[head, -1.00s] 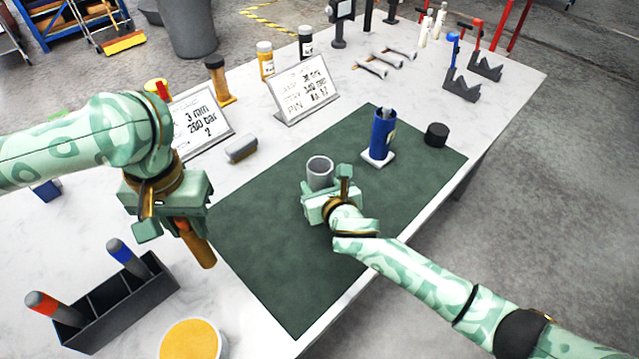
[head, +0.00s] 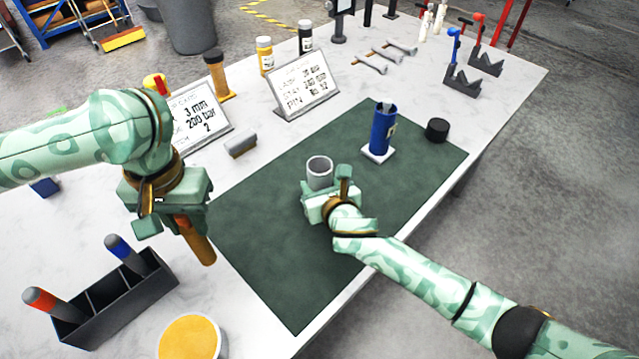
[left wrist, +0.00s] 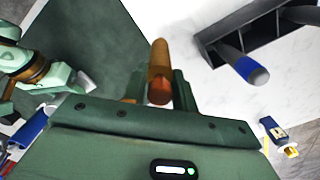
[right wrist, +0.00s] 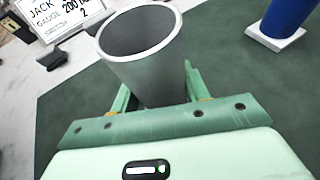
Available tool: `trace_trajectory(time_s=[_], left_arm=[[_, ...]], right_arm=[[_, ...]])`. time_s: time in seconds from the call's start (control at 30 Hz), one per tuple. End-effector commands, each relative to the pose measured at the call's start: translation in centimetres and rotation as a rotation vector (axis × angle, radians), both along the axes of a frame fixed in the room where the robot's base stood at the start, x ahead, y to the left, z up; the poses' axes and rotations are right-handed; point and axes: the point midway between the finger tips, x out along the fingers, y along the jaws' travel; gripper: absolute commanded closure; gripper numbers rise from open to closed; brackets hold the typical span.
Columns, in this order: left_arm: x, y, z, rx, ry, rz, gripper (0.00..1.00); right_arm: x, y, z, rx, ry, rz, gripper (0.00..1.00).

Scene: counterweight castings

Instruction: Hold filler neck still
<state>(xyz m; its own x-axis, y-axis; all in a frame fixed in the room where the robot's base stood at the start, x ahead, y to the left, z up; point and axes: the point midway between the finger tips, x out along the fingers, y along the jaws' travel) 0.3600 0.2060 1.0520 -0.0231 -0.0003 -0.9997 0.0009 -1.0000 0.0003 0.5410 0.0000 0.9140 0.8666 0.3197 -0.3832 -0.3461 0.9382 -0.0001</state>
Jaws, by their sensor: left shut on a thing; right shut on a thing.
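The filler neck appears to be the grey, open-topped tube (head: 320,169), upright over the green mat (head: 290,255). My right gripper (head: 328,190) is shut on it from the near side. The right wrist view shows the tube (right wrist: 141,48) between the fingers, its open mouth clear and its lower end hidden. My left gripper (head: 178,222) is shut on an orange-brown rod (head: 199,248), held tilted over the mat's left edge. This rod also shows in the left wrist view (left wrist: 159,68), with a darker, redder end near the jaws.
A blue cylinder (head: 383,130) on a white base and a black round cap (head: 437,129) stand right of the tube. A black holder (head: 125,305) with two handled tools and a yellow-topped tub (head: 190,338) are at front left. Signs (head: 305,84) stand behind.

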Motion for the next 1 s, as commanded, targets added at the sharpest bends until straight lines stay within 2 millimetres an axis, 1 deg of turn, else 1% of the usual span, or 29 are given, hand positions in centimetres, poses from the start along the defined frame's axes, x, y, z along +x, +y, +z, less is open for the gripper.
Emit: trace_trajectory(time_s=[1.0], left_arm=[[-0.03, 0.00, 0.60, 0.000, -0.003, 0.000, 1.00]], right_arm=[[0.01, 0.02, 0.01, 0.001, -0.001, 0.001, 0.89]])
